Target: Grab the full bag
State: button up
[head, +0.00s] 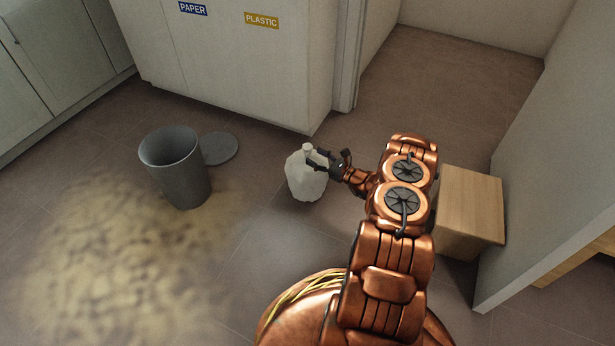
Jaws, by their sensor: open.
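A white full bag (306,182) stands upright on the floor near the middle, with a narrow gathered neck at its top. My gripper (318,158) is at the bag's upper right, its dark fingers open beside the neck. I cannot tell whether the fingers touch the bag or have the neck between them. The arm reaches in from the lower right.
A grey bin (176,168) stands open to the left, with its round lid (219,148) on the floor beside it. A pale cabinet (235,60) with PAPER and PLASTIC labels is behind. A wooden box (470,205) and a partition (555,170) stand right. A yellowish stain (110,265) spreads at left.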

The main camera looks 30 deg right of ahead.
aim_at(308, 152)
jog(key=b+x, duration=0.1)
jog(key=x, duration=0.1)
jog(key=shift+w+a+b, duration=0.15)
jog(key=shift+w+b, duration=0.2)
jog(key=shift+x, duration=0.8)
jog(key=shift+r, duration=0.15)
jog(key=shift+c, duration=0.2)
grip_shut()
